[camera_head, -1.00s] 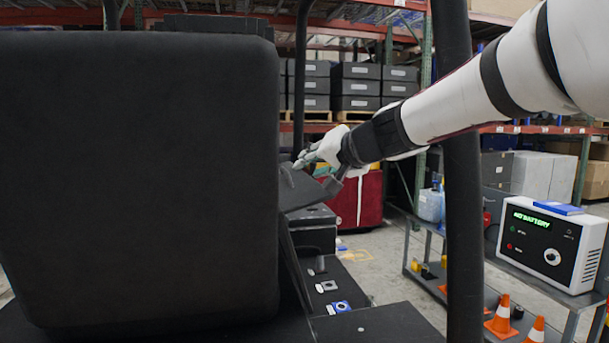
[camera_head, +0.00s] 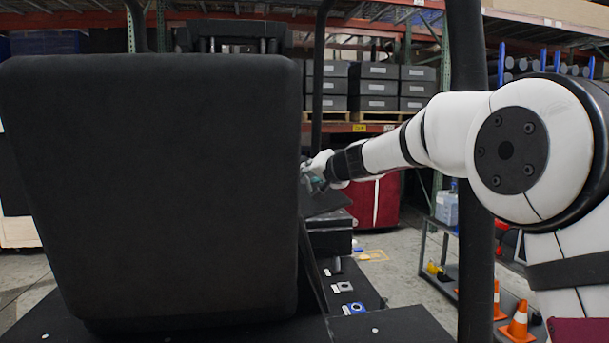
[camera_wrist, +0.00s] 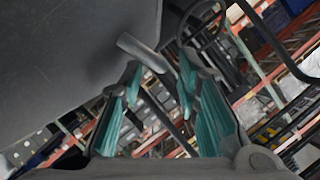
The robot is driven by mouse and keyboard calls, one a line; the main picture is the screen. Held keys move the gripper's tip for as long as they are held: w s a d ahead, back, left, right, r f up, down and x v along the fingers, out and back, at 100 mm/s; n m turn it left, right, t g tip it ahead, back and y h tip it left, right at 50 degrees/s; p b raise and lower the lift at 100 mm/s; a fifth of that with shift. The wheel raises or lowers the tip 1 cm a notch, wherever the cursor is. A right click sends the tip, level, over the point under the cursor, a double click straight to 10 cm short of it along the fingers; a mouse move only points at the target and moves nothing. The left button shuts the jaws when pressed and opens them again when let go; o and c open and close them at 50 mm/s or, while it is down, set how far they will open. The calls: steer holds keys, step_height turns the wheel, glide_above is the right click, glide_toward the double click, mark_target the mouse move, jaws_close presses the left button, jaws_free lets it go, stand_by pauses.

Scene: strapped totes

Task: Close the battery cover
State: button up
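A dark, tilted flap (camera_head: 326,203), which looks like the battery cover, stands raised above a black box just right of the large black seat-like panel (camera_head: 150,190). My gripper (camera_head: 308,182) is at the flap's upper left, close to the panel's right edge, which may hide part of it. In the wrist view, a large dark grey surface (camera_wrist: 70,60) fills the upper left, and a short grey bar (camera_wrist: 143,52) sticks out from it. My gripper's teal-padded fingers (camera_wrist: 159,72) are apart, with the bar's end at or just beyond their tips. I cannot tell whether they touch it.
A black upright post (camera_head: 470,200) stands right of the flap, beside my arm. A low black deck with switches (camera_head: 345,287) lies below. A grey cart (camera_head: 430,270) and orange cones (camera_head: 519,322) are at the right. Shelves with dark totes (camera_head: 375,85) stand behind.

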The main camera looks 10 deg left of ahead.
steer(key=shift+x, duration=1.75)
jaws_close()
